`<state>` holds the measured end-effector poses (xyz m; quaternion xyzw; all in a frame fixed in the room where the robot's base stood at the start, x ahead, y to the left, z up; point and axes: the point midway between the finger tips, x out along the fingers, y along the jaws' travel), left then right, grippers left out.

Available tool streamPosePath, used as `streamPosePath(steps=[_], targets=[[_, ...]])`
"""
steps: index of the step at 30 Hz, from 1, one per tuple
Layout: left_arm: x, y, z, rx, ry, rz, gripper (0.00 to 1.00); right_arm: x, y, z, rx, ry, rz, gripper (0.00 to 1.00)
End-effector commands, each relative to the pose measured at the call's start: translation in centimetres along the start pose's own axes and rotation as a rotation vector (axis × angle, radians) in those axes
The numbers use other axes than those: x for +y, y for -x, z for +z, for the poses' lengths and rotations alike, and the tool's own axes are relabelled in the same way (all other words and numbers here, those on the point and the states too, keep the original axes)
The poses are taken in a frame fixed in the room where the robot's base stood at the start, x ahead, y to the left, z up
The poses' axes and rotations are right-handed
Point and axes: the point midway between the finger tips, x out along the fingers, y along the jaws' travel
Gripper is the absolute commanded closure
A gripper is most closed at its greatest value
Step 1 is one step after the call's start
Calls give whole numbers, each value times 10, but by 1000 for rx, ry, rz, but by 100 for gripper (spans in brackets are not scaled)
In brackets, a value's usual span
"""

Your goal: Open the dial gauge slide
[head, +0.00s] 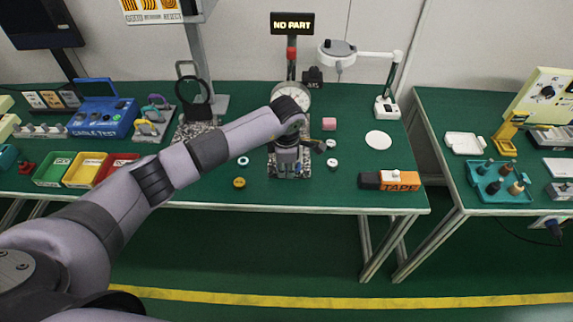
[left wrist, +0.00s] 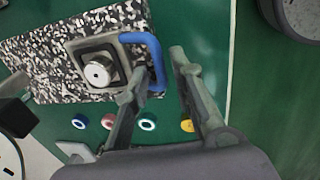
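The dial gauge (head: 297,97) stands at the back of the bench on a speckled granite base (head: 275,172), which also shows in the left wrist view (left wrist: 30,60). In that view, a square dark-and-light slide (left wrist: 112,47) with a round metal knob (left wrist: 98,72) sits on the granite. A blue handle (left wrist: 153,55) sticks out from the slide. My left gripper (head: 287,172) is over the base, pointing down. In the left wrist view its fingers (left wrist: 158,65) are apart, with the blue handle between them; contact cannot be told. My right gripper is not in view.
An orange tape box (head: 390,180) sits at the bench's right front. A lamp (head: 387,105) and a "NO PART" sign (head: 292,23) stand behind. Coloured bins (head: 84,170) are left.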

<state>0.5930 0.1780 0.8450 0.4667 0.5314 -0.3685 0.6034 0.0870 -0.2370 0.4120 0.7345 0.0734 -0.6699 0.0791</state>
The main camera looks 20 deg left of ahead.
Motion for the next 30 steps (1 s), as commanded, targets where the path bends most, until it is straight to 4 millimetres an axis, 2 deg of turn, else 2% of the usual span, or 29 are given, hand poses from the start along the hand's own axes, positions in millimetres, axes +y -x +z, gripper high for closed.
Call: streamPosePath(steps=[9,30], targets=[[0,0,0,0,0,0,100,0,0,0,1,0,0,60],[-1,1,0,0,-1,1,100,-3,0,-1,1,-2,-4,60]])
